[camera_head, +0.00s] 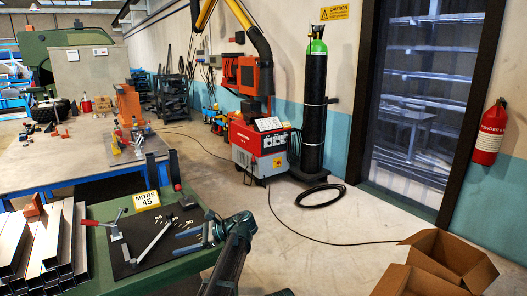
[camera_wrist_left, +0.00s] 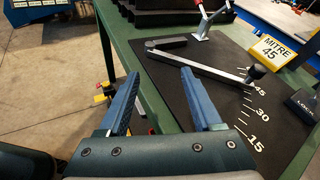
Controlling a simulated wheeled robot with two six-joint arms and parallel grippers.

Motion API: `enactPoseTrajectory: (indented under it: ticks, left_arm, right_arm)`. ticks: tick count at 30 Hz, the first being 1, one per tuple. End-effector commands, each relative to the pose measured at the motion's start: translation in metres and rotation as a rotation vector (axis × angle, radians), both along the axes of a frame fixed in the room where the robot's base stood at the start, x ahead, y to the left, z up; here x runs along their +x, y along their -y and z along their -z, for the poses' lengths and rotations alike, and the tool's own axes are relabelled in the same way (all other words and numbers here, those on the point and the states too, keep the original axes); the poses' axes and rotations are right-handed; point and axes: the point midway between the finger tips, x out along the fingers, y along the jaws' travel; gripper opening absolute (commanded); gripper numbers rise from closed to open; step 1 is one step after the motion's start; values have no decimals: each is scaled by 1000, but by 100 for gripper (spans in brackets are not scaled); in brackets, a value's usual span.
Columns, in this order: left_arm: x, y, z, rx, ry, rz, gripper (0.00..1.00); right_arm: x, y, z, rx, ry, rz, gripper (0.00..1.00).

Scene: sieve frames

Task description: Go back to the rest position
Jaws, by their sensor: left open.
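My left gripper (camera_head: 180,240) is over the front edge of the green bench (camera_head: 108,245), beside the black mitre plate (camera_head: 130,262). In the left wrist view its two blue fingers (camera_wrist_left: 157,80) are apart with nothing between them. The plate, marked with an angle scale, also shows in the left wrist view (camera_wrist_left: 215,75), with a metal bar (camera_wrist_left: 200,62) lying across it. A red-handled clamp (camera_head: 110,224) stands on the plate. My right gripper is not in view.
A stack of metal profiles (camera_head: 40,250) lies at the left of the bench. A yellow "MITRE 45" sign (camera_head: 146,200) stands at the plate's back. Open cardboard boxes (camera_head: 450,258) are on the floor at the right. The floor between bench and boxes is mostly clear, crossed by a cable.

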Motion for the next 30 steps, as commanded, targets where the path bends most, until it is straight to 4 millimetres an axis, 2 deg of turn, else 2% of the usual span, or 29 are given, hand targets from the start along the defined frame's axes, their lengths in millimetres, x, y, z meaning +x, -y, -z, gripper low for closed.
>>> enactPoseTrajectory:
  ticks: [1, 5, 8, 12, 15, 19, 25, 26, 27, 30]
  left_arm:
    - [-18, -5, 11, -50, 42, -15, 66]
    - [-53, -9, 43, -207, 182, -78, 66]
    - [-91, -7, 74, -372, 327, -174, 66]
    - [-146, 14, 115, -631, 550, -392, 66]
    - [-174, 33, 132, -770, 666, -551, 66]
    - [-202, 57, 143, -906, 771, -744, 66]
    - [-239, 91, 149, -1063, 881, -1034, 66]
    - [-242, 96, 146, -1080, 891, -1069, 66]
    - [-238, 104, 131, -1072, 870, -1040, 66]
    - [-242, 118, 114, -1065, 838, -1003, 66]
  right_arm:
    - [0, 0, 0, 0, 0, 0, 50]
    - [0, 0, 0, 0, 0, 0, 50]
    - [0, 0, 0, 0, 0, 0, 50]
    - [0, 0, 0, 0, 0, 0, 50]
    - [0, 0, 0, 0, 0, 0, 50]
    - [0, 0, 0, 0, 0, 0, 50]
    - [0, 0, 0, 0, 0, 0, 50]
    - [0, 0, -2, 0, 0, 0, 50]
    - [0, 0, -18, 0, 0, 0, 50]
    - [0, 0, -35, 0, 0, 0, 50]
